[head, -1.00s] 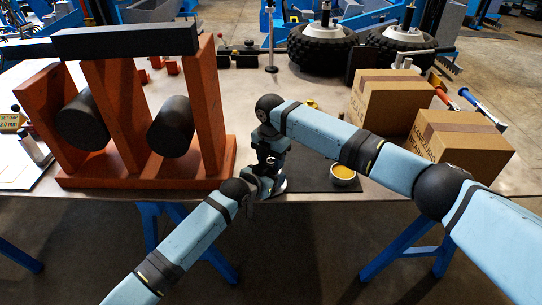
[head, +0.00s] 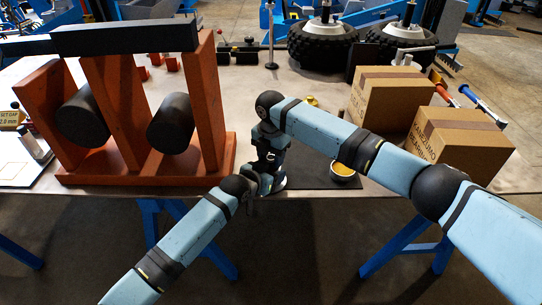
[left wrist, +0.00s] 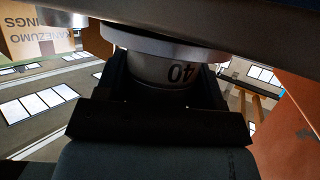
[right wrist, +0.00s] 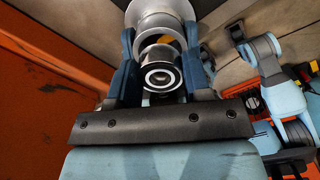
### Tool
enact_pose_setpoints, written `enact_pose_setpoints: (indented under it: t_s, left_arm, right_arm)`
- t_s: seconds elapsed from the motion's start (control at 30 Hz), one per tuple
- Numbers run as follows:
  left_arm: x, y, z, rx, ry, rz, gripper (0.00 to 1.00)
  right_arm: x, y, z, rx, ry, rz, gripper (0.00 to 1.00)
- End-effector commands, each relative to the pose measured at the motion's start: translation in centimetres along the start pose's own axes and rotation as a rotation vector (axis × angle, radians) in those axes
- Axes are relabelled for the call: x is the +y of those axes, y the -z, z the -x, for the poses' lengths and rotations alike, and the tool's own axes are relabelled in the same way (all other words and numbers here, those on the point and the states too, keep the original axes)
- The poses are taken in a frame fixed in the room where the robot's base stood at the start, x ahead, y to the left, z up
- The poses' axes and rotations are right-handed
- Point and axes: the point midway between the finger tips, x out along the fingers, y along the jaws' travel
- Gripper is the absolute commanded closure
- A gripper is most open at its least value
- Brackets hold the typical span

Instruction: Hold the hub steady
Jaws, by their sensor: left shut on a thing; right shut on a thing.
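The hub is a pale metal piece marked "40", seen from below between my left fingers in the left wrist view (left wrist: 165,70). A wide flange sits above it. My left gripper (head: 262,186) is shut on it at the table's front edge. My right gripper (head: 268,165) is just above, pointing down. In the right wrist view the right fingers (right wrist: 165,75) are shut on a shiny round metal sleeve with a dark bore (right wrist: 160,77). The hub's pale flange (right wrist: 158,14) shows beyond it. I cannot tell whether sleeve and hub touch. In the head view my arms mostly hide both.
An orange press frame (head: 125,120) with black rollers stands close on the left. A cup of yellow grease (head: 343,171) sits on a dark mat (head: 318,177) to the right. Two cardboard boxes (head: 391,97) (head: 457,143) stand farther right. Wheels (head: 322,45) are at the back.

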Motion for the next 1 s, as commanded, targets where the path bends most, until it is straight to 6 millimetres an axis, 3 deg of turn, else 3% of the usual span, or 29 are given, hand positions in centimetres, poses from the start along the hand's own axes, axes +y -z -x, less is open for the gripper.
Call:
enact_pose_setpoints:
  t_s: [0.43,0.47,0.57,0.83,1.0]
  left_arm:
    - [0.0,0.1,0.0,0.001,0.0,0.0,0.95]
    - [0.0,0.1,0.0,0.001,0.0,0.0,0.95]
    - [0.0,0.1,0.0,0.001,0.0,0.0,0.95]
    - [0.0,0.1,0.0,0.001,0.0,-0.001,0.95]
    - [0.0,0.1,0.0,0.001,0.0,-0.001,0.95]
  right_arm:
    - [0.0,0.0,-0.9,0.001,0.0,0.0,0.83]
    - [0.0,0.0,-0.9,0.001,0.0,0.0,0.51]
    - [0.0,0.0,-0.9,0.001,0.0,0.0,0.28]
    - [0.0,0.1,-0.8,0.001,0.0,0.001,0.26]
    - [0.1,0.0,1.1,0.0,-0.001,0.002,0.26]
